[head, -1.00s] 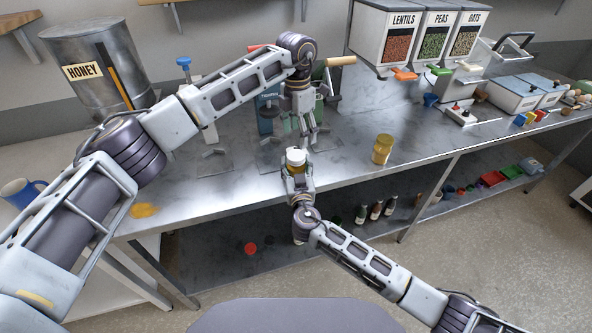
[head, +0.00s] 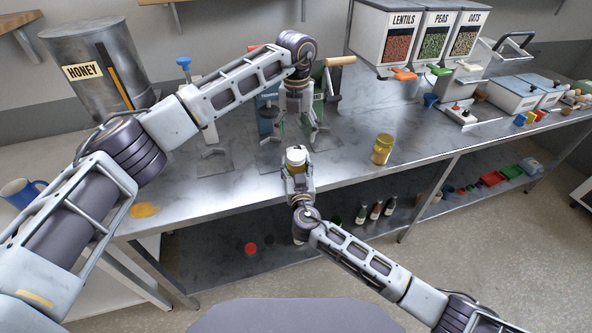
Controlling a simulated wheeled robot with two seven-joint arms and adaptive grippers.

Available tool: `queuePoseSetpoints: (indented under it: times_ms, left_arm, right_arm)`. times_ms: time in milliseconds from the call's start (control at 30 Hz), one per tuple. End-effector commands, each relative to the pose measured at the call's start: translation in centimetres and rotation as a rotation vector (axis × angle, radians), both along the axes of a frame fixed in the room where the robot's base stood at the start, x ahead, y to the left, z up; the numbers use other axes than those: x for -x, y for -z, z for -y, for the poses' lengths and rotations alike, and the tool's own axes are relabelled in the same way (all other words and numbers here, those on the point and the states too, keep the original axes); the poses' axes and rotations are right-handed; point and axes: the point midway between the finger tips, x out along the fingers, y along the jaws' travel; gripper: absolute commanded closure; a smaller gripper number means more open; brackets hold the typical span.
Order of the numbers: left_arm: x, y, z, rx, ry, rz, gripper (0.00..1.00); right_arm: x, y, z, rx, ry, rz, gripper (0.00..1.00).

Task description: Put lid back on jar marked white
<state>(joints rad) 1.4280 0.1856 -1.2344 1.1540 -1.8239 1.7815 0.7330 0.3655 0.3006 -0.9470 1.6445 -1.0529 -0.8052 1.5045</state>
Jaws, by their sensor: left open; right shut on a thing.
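A small jar with a white top (head: 296,155) stands at the front edge of the steel table in the head view. The white top looks like a lid sitting on it; a marking cannot be read. My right gripper (head: 298,170) is shut around the jar from the front, hiding most of its body. My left gripper (head: 299,138) points down just behind and above the jar. Its fingers are spread apart and empty. A second jar (head: 382,150), gold-coloured with a yellowish top, stands apart to the right.
A steel table (head: 235,185) carries a honey tank (head: 98,75) at the left and dispensers of lentils, peas and oats (head: 430,40) at the back right. Frames and stands are behind my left gripper. An orange-yellow patch (head: 144,210) lies front left. The table between the jars is clear.

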Motion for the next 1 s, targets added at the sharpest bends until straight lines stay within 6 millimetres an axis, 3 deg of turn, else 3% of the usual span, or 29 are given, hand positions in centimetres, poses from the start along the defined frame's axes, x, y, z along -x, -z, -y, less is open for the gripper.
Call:
queuePoseSetpoints:
  times_ms: [1000]
  left_arm:
    - [0.03,0.0,-0.27,-0.012,-0.79,-0.006,0.31]
  right_arm:
    - [0.0,0.01,0.0,0.0,0.0,0.0,1.0]
